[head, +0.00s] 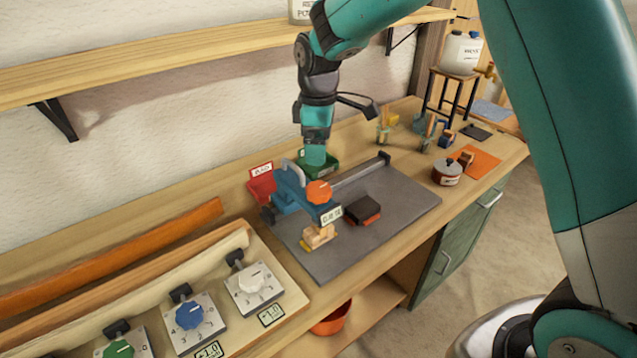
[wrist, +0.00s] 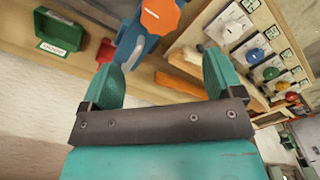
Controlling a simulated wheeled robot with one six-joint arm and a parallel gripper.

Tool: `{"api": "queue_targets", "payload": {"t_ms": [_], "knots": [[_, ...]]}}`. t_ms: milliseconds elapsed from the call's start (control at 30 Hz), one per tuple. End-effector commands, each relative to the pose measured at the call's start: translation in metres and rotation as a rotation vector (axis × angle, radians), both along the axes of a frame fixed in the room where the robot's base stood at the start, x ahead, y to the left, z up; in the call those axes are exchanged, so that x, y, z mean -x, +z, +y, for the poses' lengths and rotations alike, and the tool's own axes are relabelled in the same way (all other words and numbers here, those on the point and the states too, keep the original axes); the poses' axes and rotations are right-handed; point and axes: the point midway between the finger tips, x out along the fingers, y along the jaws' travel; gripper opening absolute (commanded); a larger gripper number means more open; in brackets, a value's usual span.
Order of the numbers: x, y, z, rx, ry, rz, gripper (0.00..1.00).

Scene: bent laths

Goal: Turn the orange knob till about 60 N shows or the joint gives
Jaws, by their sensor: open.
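The orange knob (head: 318,192) sits on the front of a blue clamp-like device (head: 291,190) on a dark grey mat. In the wrist view the knob (wrist: 160,15) is at the top edge, partly cut off, on the blue body (wrist: 131,40). A small label reading roughly "0.0" (head: 331,215) stands below the knob. A light wooden piece (head: 318,235) lies in front of the device. My gripper (wrist: 163,85) is open and empty, with the knob beyond its two teal fingers. In the head view my arm's end hangs behind the device; its fingertips are hard to make out.
A red bin (head: 262,186) and a green bin (wrist: 62,32) stand behind the device. A dark block with a red base (head: 362,210) lies on the grey mat (head: 400,205). A panel with white, blue and green knobs (head: 189,315) is at left front. A shelf (head: 160,58) runs above.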

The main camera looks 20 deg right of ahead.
Motion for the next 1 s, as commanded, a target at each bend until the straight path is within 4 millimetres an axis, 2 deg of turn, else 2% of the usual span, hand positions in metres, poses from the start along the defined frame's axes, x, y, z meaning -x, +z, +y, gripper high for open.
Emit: {"api": "queue_targets", "payload": {"t_ms": [300, 500, 700, 967, 1000], "knots": [[0.001, -0.071, 0.000, 0.000, 0.000, 0.006, 0.86], [0.001, -0.103, 0.000, 0.000, -0.001, 0.002, 0.86], [0.000, -0.117, 0.000, -0.001, -0.001, 0.000, 0.86], [0.000, -0.119, 0.000, 0.000, -0.001, -0.001, 0.86], [0.000, -0.119, 0.000, 0.000, -0.001, -0.001, 0.79]]}}
